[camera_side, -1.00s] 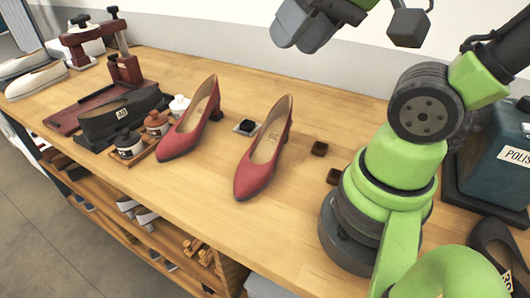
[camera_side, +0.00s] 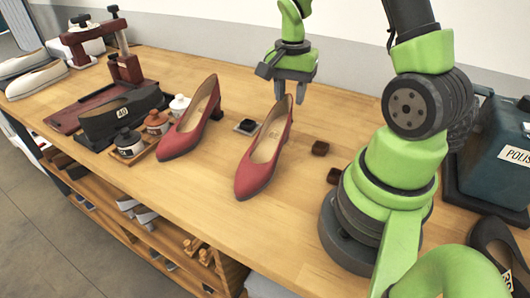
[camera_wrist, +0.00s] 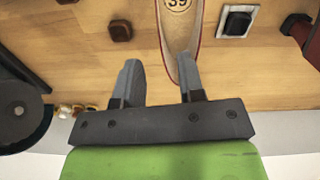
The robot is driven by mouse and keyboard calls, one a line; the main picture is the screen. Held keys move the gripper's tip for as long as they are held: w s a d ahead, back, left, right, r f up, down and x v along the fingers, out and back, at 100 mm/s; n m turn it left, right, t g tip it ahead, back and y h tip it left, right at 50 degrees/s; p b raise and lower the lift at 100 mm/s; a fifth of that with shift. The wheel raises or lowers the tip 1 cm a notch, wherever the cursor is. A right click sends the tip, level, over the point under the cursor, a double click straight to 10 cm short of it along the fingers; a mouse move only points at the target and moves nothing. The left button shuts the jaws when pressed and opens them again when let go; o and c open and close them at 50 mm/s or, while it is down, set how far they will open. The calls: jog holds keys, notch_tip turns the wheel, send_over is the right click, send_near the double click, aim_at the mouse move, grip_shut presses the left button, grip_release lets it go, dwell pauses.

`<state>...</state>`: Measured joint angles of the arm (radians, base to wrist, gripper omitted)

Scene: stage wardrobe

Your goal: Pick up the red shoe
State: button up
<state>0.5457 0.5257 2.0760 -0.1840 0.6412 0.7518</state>
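Two red heeled shoes stand upright on the wooden bench in the side view. The right red shoe (camera_side: 258,172) has its toe toward the front edge, and the left red shoe (camera_side: 183,136) stands beside it. My gripper (camera_side: 289,92) points down with its fingers apart, at the heel end of the right shoe. In the wrist view my gripper (camera_wrist: 158,75) is open and empty. One red shoe (camera_wrist: 164,37), with a "39" label inside, lies ahead of the fingers; the right finger overlaps its edge. Contact cannot be told.
A dark square block on a pale base (camera_side: 248,127) sits between the shoes. Two small brown blocks (camera_side: 320,148) lie to the right. Jars (camera_side: 129,143) and a black shoe (camera_side: 121,114) stand left. A dark polish box (camera_side: 492,155) stands right. The front middle bench is clear.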

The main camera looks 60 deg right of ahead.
aim_at(288, 119)
notch_tip(288, 119, down, 7)
dwell(0.4)
grip_shut()
